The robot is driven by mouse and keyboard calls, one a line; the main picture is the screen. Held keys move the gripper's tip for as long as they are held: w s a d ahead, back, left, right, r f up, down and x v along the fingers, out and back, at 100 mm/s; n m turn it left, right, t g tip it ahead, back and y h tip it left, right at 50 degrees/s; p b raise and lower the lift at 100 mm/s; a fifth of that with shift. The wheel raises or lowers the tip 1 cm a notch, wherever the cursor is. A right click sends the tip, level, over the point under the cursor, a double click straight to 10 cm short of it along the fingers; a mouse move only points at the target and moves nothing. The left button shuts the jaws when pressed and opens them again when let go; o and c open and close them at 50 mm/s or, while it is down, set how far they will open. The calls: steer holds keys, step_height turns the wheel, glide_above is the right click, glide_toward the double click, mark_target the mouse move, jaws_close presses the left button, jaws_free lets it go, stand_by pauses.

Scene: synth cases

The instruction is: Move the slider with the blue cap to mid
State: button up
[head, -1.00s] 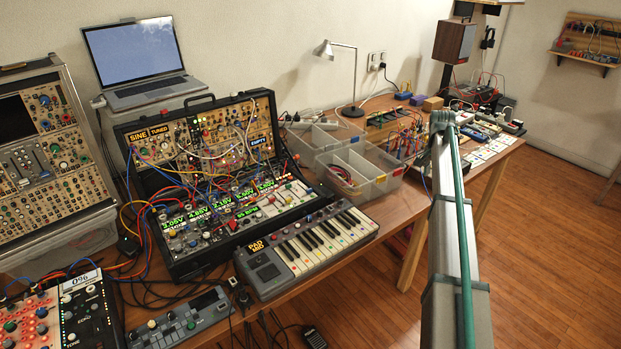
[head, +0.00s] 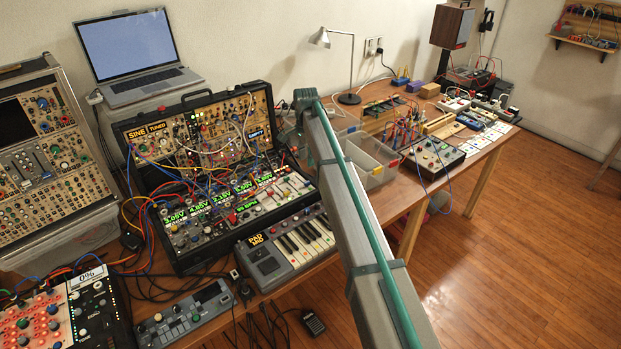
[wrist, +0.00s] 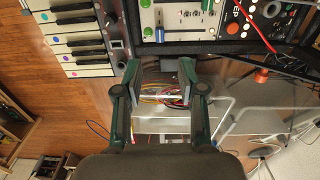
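In the wrist view, my gripper (wrist: 160,78) is open, its two dark green fingers apart with nothing between them. In the head view, the synth case (head: 185,258) stands open on the table, and the blue cap cannot be made out. My arm crosses in front of the case's right end, and my gripper is not visible there.
A small keyboard (wrist: 82,32) lies beside the case, to the left of the fingers. Clear plastic bins (wrist: 180,118) with cables lie below the fingers in the wrist view. Patch cables (head: 190,172) crowd the left of the case. A laptop (head: 135,60) stands behind it.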

mark_target(307, 182)
step_height(307, 182, down, 10)
steer(key=p, duration=0.2)
steer(key=shift+f+p, duration=0.2)
steer(key=shift+p, duration=0.2)
jaws_close()
